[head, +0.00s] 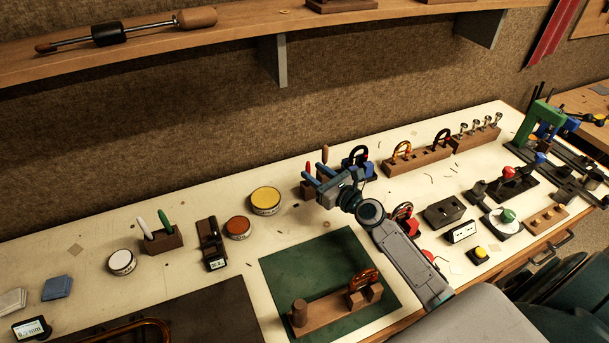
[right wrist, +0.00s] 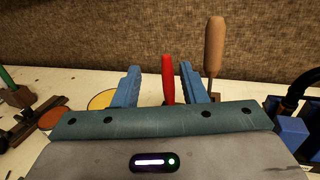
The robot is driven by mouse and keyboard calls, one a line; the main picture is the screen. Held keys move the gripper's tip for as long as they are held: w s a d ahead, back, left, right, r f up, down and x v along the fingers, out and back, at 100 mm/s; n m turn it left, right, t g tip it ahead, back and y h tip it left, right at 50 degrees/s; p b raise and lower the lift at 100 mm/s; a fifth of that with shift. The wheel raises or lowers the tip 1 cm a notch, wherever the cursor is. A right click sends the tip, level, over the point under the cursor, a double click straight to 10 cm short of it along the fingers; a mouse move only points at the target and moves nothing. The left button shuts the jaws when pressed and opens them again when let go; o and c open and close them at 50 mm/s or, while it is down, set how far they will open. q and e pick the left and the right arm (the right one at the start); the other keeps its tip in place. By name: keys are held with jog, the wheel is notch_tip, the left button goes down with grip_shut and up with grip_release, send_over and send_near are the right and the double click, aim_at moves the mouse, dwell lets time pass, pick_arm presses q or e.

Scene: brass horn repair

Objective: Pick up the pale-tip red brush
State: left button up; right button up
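The red brush (head: 308,168) stands upright with its handle up in a small brown block (head: 307,189) near the back of the bench; its tip is hidden. In the right wrist view the red handle (right wrist: 168,80) shows between the two blue fingers of my right gripper (right wrist: 159,87), closer to the right finger. The gripper (head: 318,180) is open, in front of the brush in the head view; I cannot tell whether a finger touches it. A tan wooden-handled tool (right wrist: 214,48) stands just right of the fingers. My left gripper is not in view.
A blue-and-black clamp-like item (head: 358,160) stands close to the right of my gripper. A yellow-topped tin (head: 266,200) sits to its left. A green mat (head: 290,262) with a wooden fixture lies in front. A second block (head: 162,240) holds white- and green-handled tools.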

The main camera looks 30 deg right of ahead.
jog(key=shift+d+p+x, duration=0.15)
jog(key=shift+p+x, duration=0.05)
jog(key=shift+x, duration=1.35)
jog(key=shift+d+p+x, duration=0.2)
jog(key=shift+x, duration=1.35)
jog(key=shift+d+f, duration=0.1)
jog(key=shift+f, duration=0.1)
jog(key=shift+c, duration=1.1)
grip_shut()
